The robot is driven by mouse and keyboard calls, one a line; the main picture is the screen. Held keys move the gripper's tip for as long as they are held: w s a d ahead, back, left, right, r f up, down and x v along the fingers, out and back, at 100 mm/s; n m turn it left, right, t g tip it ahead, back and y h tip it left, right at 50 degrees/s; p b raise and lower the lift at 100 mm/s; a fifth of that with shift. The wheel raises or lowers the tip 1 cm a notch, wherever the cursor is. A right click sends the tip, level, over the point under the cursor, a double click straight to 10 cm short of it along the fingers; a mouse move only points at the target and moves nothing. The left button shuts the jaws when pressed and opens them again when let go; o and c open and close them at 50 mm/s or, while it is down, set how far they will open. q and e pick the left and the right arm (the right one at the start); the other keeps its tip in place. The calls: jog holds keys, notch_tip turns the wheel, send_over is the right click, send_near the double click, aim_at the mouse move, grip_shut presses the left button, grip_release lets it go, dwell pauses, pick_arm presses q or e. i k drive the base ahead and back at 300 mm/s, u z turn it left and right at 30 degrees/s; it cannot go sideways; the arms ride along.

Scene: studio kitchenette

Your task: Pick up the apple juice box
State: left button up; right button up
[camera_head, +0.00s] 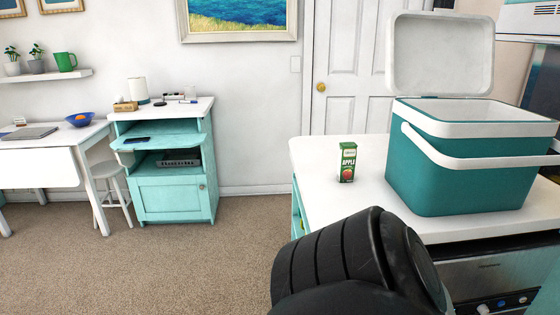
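The apple juice box (347,162) is a small green carton with "APPLE" lettering and a red apple picture. It stands upright on the white countertop (318,196), near its left side and left of the cooler. Nothing touches it. A thick black rounded link of my own arm fills the bottom middle of the view, below the juice box, and hides part of the counter's front edge. Neither gripper's fingers show.
A teal cooler (455,185) with its white lid (442,55) raised stands right of the juice box. A silver appliance (490,280) sits under the counter. A teal cabinet (175,192), a white stool (112,182) and a white table (38,168) stand left. Carpet between is clear.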

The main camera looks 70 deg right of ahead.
aim_at(348, 155)
jog(key=i, duration=1.1)
jog(key=z, duration=2.65)
